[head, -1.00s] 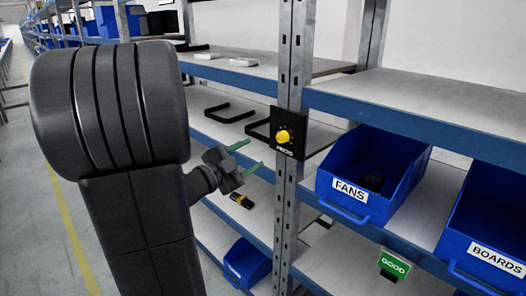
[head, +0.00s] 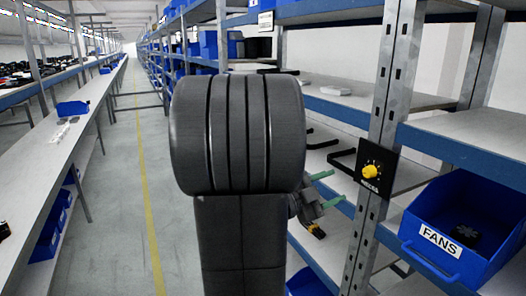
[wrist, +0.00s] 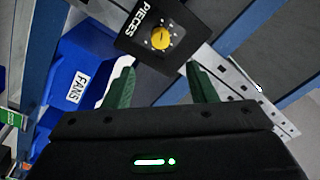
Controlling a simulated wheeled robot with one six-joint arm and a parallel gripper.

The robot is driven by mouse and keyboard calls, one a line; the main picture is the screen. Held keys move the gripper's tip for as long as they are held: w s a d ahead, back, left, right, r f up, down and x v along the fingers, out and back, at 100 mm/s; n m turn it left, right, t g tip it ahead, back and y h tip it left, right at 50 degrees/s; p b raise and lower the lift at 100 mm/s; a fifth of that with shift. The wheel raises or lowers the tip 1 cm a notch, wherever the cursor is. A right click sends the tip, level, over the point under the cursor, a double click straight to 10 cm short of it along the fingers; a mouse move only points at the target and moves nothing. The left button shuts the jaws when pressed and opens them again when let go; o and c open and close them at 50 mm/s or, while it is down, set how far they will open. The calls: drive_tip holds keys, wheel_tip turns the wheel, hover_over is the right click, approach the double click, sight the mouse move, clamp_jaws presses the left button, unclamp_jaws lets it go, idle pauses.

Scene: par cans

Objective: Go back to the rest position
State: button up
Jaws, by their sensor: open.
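My gripper (head: 322,190) has green fingers and shows at the right of my dark arm in the head view. In the wrist view my gripper (wrist: 160,88) is open, its two fingers well apart with nothing between them. Beyond the fingers is a black panel with a yellow knob (wrist: 160,37), marked PIECES. The same knob panel (head: 376,170) is fixed to a shelf post in the head view. My fingers look apart from it. My arm hides part of the shelves and aisle.
Shelving with a metal post (head: 396,75) stands at the right. A blue FANS bin (head: 428,251) sits on a shelf, a dark fan inside. The aisle floor (head: 122,200) with a yellow line is clear at the left, beside a long bench (head: 62,140).

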sight(367, 173)
drive_tip(key=p+x, duration=0.1)
drive_tip(key=x, duration=1)
drive_tip(key=shift+d+p, duration=0.2)
drive_tip(key=shift+p, duration=0.1)
drive_tip(key=b+v, duration=0.2)
drive_tip(key=v, duration=1.2)
drive_tip(key=p+x, duration=0.2)
drive_tip(key=x, duration=1.2)
drive_tip(key=shift+d, duration=0.2)
drive_tip(key=shift+a+f+m+b, duration=0.15)
drive_tip(key=shift+f+m+b, duration=0.1)
drive_tip(key=shift+m+b, duration=0.5)
drive_tip(key=shift+a+r+m, duration=0.1)
drive_tip(key=shift+m, duration=0.55)
drive_tip(key=m+g+b, duration=0.1)
drive_tip(key=m+b, duration=0.2)
drive_tip(key=m, duration=0.1)
drive_tip(key=shift+m, duration=0.4)
drive_tip(key=m+b, duration=0.2)
drive_tip(key=m, duration=0.3)
drive_tip(key=shift+g+b, duration=0.3)
drive_tip(key=m+b, duration=0.2)
drive_tip(key=m, duration=0.2)
drive_tip(key=shift+w+r+m, duration=0.1)
drive_tip(key=shift+m, duration=0.2)
